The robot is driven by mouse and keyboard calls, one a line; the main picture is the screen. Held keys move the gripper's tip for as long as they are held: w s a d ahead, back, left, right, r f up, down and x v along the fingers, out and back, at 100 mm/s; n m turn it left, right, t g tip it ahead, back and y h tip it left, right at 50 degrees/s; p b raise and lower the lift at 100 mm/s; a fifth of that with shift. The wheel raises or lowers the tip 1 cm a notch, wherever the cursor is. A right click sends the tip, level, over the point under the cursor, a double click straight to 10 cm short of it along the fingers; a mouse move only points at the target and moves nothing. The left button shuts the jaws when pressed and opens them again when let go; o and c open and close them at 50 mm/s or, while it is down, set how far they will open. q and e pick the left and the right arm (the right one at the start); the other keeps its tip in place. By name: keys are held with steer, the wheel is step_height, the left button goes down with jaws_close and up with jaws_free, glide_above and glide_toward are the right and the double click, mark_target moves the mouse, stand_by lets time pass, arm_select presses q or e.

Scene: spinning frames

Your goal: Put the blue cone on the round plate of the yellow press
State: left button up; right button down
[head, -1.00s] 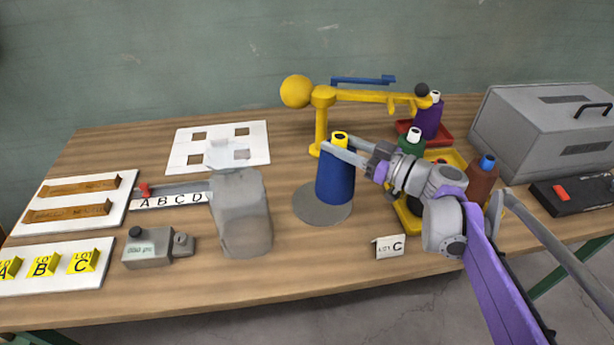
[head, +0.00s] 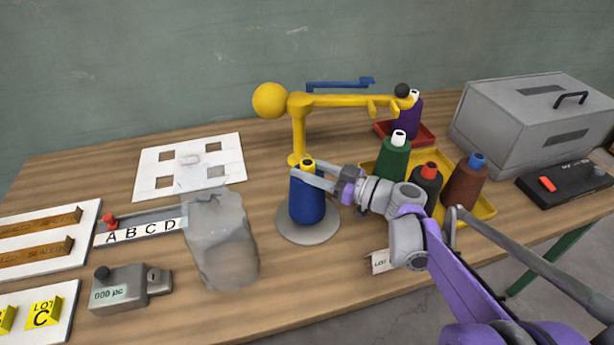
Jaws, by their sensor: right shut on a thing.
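The blue cone (head: 307,202) is upright with a yellow tip, over the grey round plate (head: 292,233) of the yellow press (head: 298,130). Its base looks roughly centred on the plate and seems to rest on it, though I cannot be sure of contact. My right gripper (head: 311,174) is shut on the yellow tip from the right side. The press arm, with a yellow ball at its left end and a black knob at its right end, stretches behind and above the cone. My left gripper is not in view.
A yellow tray (head: 484,209) at right holds green, black and brown cones; a purple cone (head: 415,115) stands in a red tray behind. A grey lumpy block (head: 221,240) is left of the plate. A grey case (head: 530,120) is at the far right.

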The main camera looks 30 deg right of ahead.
steer(key=shift+f, duration=0.9)
steer(key=shift+r, duration=0.1)
steer(key=shift+c, duration=2.2)
jaws_free()
steer(key=shift+f, duration=0.2)
steer(key=shift+r, duration=0.15)
steer(key=shift+s+d, duration=0.15)
steer(key=shift+d, duration=0.05)
steer(key=p+v, duration=0.1)
steer(key=v, duration=1)
steer(key=shift+s, duration=0.25)
steer(key=shift+d, duration=0.15)
